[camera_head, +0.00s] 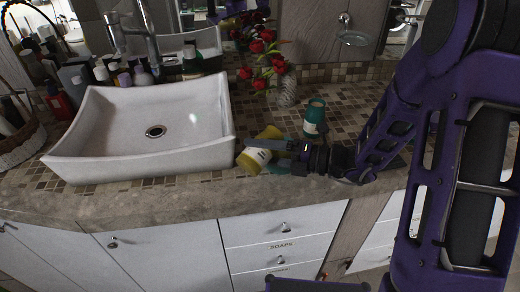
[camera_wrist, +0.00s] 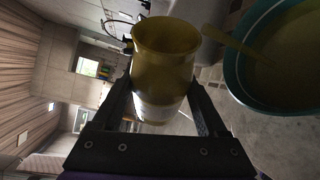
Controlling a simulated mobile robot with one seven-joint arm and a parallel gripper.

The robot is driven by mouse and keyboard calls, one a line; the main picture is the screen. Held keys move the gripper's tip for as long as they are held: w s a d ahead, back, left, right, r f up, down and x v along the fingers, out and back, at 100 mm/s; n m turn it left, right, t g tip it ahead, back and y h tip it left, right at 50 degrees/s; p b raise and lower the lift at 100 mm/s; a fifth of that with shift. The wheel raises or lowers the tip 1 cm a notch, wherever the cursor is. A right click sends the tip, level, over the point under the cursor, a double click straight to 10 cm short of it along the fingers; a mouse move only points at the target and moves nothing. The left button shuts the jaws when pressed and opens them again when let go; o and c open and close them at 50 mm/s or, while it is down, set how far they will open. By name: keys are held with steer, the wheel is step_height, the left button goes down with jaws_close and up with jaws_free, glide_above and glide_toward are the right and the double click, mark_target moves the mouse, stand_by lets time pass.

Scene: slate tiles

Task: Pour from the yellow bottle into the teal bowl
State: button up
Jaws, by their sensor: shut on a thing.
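The yellow bottle (camera_head: 258,151) is tilted far over, its mouth toward the upper right in the head view. My gripper (camera_head: 283,146) is shut on it, and the wrist view shows the bottle (camera_wrist: 163,62) between both fingers. The teal bowl (camera_wrist: 233,72) is at the right of the wrist view, beside the bottle's mouth. A yellow streak (camera_wrist: 226,40) runs from the mouth into the bowl, and a yellowish-brown fill shows inside it. In the head view the bowl (camera_head: 281,166) is mostly hidden behind the bottle and gripper.
A teal bottle (camera_head: 314,119) stands on the tiled counter just behind my gripper. A white sink basin (camera_head: 110,150) is close on the left. A glass vase with red roses (camera_head: 286,90) stands farther back. The counter's front edge runs close in front of the bottle.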

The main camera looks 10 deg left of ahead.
mark_target(261, 134)
steer(key=shift+w+r+m+y+p, duration=0.1)
steer(key=shift+r+m+y+p, duration=0.3)
steer(key=shift+m+p, duration=0.95)
stand_by(0.7)
steer(key=shift+r+n+h+p, duration=0.3)
steer(key=shift+r+n+p, duration=0.15)
steer(key=shift+n+p, duration=0.65)
steer(key=shift+r+n, duration=0.15)
steer(key=shift+n, duration=0.5)
steer(key=shift+r+n+h, duration=0.15)
steer(key=shift+n+h, duration=0.55)
steer(key=shift+n, duration=0.3)
steer(key=n+h+b, duration=0.1)
steer(key=r+n+t+b, duration=0.1)
steer(key=n, duration=0.1)
steer(key=shift+t+h, duration=0.3)
steer(key=shift+h, duration=0.1)
steer(key=n+t+b, duration=0.1)
steer(key=n+b, duration=0.1)
steer(key=r+n+t+h+b, duration=0.1)
steer(key=b, duration=0.2)
steer(key=shift+n+h, duration=0.3)
steer(key=shift+n, duration=0.1)
steer(key=shift+r+n+b, duration=0.4)
steer(key=shift+r+b, duration=0.1)
steer(key=shift+b, duration=0.05)
